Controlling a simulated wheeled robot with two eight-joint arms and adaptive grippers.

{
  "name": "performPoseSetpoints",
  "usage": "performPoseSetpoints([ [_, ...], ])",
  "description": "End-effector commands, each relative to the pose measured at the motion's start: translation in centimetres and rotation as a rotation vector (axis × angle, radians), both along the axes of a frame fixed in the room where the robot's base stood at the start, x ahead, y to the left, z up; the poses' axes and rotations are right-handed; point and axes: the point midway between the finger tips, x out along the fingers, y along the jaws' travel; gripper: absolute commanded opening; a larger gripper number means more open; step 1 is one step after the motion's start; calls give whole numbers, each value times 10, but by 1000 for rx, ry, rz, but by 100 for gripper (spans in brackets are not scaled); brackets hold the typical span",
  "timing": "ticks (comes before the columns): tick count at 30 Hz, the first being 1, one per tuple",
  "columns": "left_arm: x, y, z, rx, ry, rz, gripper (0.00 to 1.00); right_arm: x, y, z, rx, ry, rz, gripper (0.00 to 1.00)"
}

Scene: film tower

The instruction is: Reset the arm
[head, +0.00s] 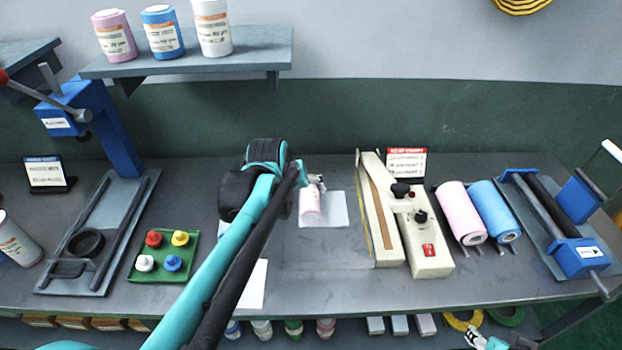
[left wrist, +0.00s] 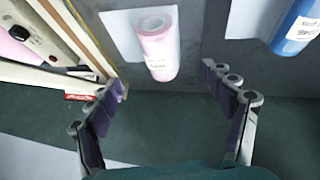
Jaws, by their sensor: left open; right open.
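My left arm reaches in from the bottom of the head view, and its gripper (head: 318,182) is just behind a pink roll (head: 311,204). The roll is on a white sheet (head: 340,209). In the left wrist view the gripper (left wrist: 165,78) has its fingers spread wide, with nothing between the pads. The pink roll (left wrist: 158,48) is beyond the fingertips, apart from them. Part of my right gripper (head: 482,339) shows at the bottom right of the head view, below the table's front edge; most of it is cut off.
A cream sealer (head: 431,250) stands right of the pink roll. A blue roll (left wrist: 297,28) shows in the left wrist view. A green tray (head: 138,270) with coloured knobs is left. A blue press (head: 120,130) and roller machine (head: 577,256) flank the table.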

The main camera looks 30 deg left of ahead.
Motion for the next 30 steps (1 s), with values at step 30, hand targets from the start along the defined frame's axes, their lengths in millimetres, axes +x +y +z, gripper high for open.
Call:
performPoseSetpoints([
  [30,-128,-146,-47,282,-54,-558,81,0,0,0,0,0,0,51],
])
